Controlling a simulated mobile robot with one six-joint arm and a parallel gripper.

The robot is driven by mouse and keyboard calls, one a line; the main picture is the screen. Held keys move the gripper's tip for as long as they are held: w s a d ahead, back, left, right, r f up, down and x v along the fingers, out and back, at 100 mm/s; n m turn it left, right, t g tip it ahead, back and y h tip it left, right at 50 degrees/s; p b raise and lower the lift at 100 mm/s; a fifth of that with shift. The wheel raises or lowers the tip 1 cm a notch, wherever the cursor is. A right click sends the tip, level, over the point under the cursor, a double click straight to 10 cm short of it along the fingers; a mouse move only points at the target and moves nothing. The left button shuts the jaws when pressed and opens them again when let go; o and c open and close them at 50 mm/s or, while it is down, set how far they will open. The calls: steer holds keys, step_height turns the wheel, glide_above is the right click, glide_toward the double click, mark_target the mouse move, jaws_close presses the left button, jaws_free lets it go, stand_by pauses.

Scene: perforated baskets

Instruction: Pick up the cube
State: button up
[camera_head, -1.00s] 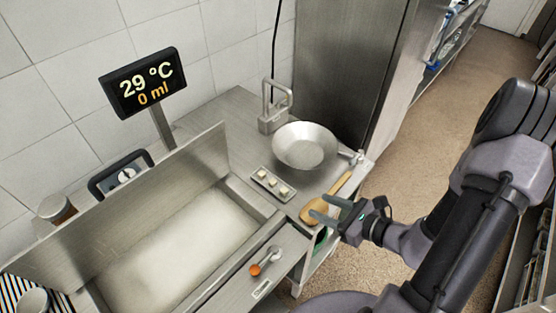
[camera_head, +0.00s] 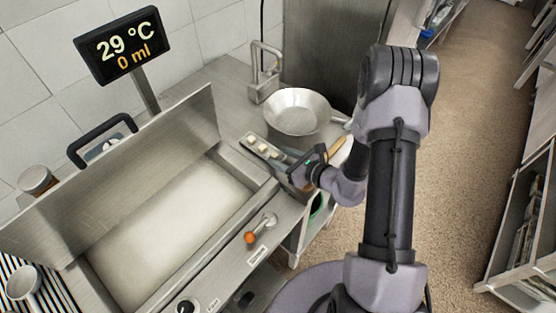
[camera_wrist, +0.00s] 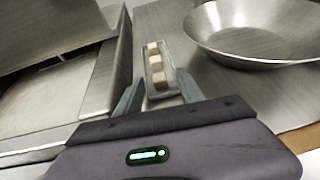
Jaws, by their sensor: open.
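Three small pale cubes lie in a row in a narrow metal tray (camera_wrist: 171,62) on the steel counter. In the wrist view, the far cube (camera_wrist: 153,47), the middle cube (camera_wrist: 155,62) and the near cube (camera_wrist: 160,82) lie ahead of my gripper (camera_wrist: 158,84). Its two grey fingers are spread apart, one on each side of the tray's near end, with nothing held. In the head view my gripper (camera_head: 277,153) reaches left to the tray's right end, and a cube (camera_head: 261,147) shows there. I cannot tell the fingers' height above the tray.
A wide metal pan (camera_head: 297,110) stands just behind the tray, close to my gripper. A wooden utensil (camera_head: 338,150) lies partly behind my gripper.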

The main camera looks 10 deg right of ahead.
steer(key=shift+s+a+f, duration=0.15)
steer(key=shift+s+f, duration=0.1)
steer(key=shift+f, duration=0.1)
steer(key=shift+c, duration=0.4)
steer(key=c, duration=0.7)
steer(key=shift+s+a, duration=0.1)
steer(key=shift+a, duration=0.1)
jaws_close()
steer(key=shift+d, duration=0.15)
